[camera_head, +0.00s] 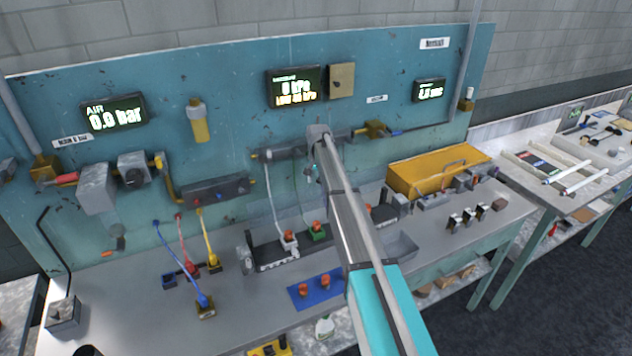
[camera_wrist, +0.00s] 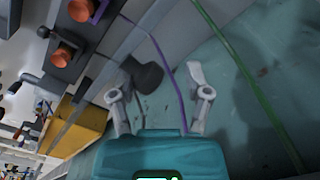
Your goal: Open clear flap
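I cannot make out a clear flap for certain in either view. Behind the gap are a dark rounded piece (camera_wrist: 146,74) and a thin purple tube (camera_wrist: 168,67). In the head view my arm reaches toward the board, and the fingers cannot be made out.
Displays (camera_head: 294,87) and pipework are on the teal board (camera_head: 235,115). Below, the grey bench (camera_head: 245,295) carries coloured hoses, a blue plate with red knobs (camera_head: 316,287) and a yellow box (camera_head: 437,171). A green tube (camera_wrist: 244,70) crosses the wrist view's right side.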

